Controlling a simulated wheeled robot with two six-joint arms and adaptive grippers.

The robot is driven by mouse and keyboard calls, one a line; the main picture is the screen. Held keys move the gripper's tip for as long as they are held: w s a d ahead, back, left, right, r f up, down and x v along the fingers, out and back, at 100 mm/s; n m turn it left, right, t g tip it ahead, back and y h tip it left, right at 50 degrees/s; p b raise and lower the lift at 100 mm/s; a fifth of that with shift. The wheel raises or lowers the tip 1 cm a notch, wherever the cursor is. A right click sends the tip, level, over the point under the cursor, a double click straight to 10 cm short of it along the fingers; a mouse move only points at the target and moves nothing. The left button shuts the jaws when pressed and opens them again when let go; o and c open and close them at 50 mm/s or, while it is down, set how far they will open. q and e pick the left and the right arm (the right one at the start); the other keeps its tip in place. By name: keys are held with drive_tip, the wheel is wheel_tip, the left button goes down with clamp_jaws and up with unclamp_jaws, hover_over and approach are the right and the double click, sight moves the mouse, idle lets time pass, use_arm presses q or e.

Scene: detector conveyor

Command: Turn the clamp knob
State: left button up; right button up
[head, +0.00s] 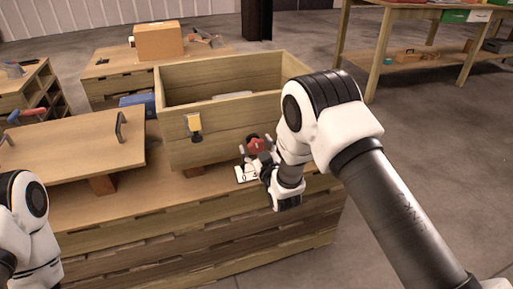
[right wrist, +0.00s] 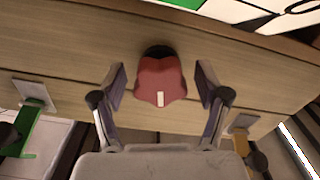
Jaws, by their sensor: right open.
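The clamp knob (head: 256,145) is red and lobed, on the front of a wooden box (head: 232,132) near its lower right. In the right wrist view the knob (right wrist: 160,77) has a white mark and a dark base behind it. My right gripper (right wrist: 160,90) is open, with one finger on each side of the knob and a visible gap on both sides. In the head view the right gripper (head: 254,157) partly hides the knob's surroundings. My left arm shows at the left edge; its gripper is out of the picture.
A white card with dark figures (head: 246,174) lies below the knob. A yellow latch (head: 194,126) is on the box front. A wooden lid with handles (head: 70,150) lies left of the box on the workbench (head: 200,235). Another table (head: 420,60) stands at back right.

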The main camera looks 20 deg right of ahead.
drive_tip(key=c, duration=1.2)
drive_tip(key=shift+m, duration=0.3)
drive_tip(key=m+p, duration=0.1)
drive_tip(key=m, duration=0.2)
drive_tip(key=shift+r+p, duration=0.1)
drive_tip(key=shift+p, duration=0.2)
drive_tip(key=m+p, duration=0.1)
drive_tip(key=m, duration=0.3)
drive_tip(key=shift+m, duration=0.4)
drive_tip(key=m+p, duration=0.2)
drive_tip(key=m, duration=0.2)
drive_tip(key=shift+m, duration=0.3)
drive_tip(key=shift+m+p, duration=0.5)
drive_tip(key=shift+m, duration=1.4)
